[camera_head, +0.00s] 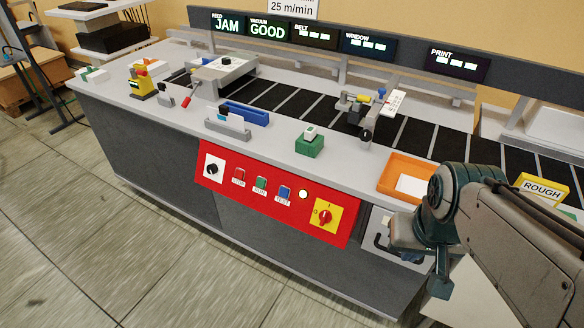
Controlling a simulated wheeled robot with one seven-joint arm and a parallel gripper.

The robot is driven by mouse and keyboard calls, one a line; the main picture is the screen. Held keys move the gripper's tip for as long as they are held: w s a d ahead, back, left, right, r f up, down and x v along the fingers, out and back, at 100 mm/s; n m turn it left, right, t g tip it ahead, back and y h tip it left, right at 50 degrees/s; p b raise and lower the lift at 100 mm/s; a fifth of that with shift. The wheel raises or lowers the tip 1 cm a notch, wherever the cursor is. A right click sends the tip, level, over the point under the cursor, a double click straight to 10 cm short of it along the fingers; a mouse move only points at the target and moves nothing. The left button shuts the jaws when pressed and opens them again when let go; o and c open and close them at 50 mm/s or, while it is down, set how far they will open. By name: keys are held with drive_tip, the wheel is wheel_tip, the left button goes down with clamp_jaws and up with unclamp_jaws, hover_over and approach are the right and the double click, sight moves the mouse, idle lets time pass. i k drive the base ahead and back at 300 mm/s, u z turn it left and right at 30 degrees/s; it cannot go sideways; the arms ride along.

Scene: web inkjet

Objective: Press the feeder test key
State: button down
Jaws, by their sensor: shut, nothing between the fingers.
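The blue key (285,192), with a small label below it that seems to read TEST, sits on the red control panel (217,184) on the front of the long machine. To its left are a green key (261,184) and a red key (239,174). A pale round lamp (303,194) is just to its right. My gripper (440,287) is at the lower right, pointing down in front of the machine, well to the right of the panel and apart from the blue key. It is shut and empty.
A red rotary switch (324,216) on a yellow plate and a black knob (212,168) flank the keys. An orange tray (398,165) and a green block (309,147) stand on the ledge above. A FEED display (227,24) reads JAM. The floor in front is clear.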

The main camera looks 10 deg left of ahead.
sight(283, 192)
drive_tip(key=z, duration=1.85)
drive_tip(key=k, duration=1.4)
drive_tip(key=u, duration=1.7)
drive_tip(key=i, duration=0.5)
drive_tip(key=u, duration=0.1)
